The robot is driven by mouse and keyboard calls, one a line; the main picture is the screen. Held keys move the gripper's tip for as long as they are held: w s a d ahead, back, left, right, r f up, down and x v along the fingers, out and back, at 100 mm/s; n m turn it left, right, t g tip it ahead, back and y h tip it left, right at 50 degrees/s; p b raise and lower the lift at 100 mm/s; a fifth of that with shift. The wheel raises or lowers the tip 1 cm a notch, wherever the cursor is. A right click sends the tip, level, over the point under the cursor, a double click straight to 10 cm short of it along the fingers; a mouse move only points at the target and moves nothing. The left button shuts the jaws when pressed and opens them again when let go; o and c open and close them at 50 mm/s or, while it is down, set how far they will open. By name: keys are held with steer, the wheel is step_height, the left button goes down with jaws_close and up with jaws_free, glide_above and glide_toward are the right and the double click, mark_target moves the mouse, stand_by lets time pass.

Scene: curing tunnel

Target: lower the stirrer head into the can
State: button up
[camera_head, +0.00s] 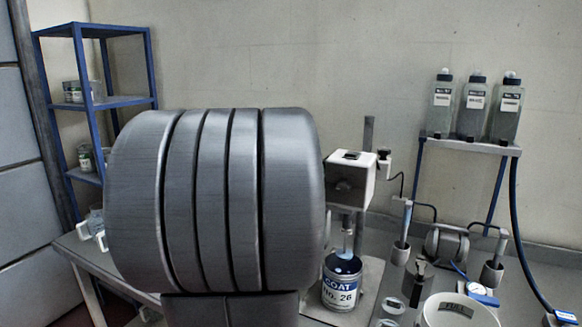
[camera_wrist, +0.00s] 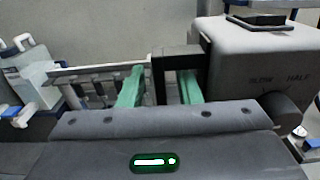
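The stirrer head is a pale box on an upright post, seen in the head view (camera_head: 348,184) and at the right of the wrist view (camera_wrist: 255,65), where it bears the words SLOW and HALF. A pale blue stirrer shaft (camera_head: 347,240) hangs below it, its lower end at the mouth of the can (camera_head: 340,293), labelled COAT NO. 26. How deep the shaft reaches is unclear. My gripper (camera_wrist: 162,88) has two green fingers standing apart on either side of a black handle bar (camera_wrist: 158,75) beside the stirrer head. Gaps show between bar and fingers. My arm hides the gripper in the head view.
A blue shelf (camera_head: 105,103) with cans stands at the left. Several bottles (camera_head: 472,107) stand on a raised rack at the right. A gauge (camera_head: 477,289), a white tub (camera_head: 458,312) and cups crowd the bench right of the can. My arm blocks the middle of the head view.

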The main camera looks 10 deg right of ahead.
steer(key=shift+x, duration=0.85)
jaws_close()
step_height(320, 180, down, 14)
steer(key=b, duration=1.5)
steer(key=shift+f+b, duration=0.15)
steer(key=shift+b, duration=0.15)
steer(key=shift+c, duration=0.2)
jaws_free()
steer(key=shift+o, duration=0.2)
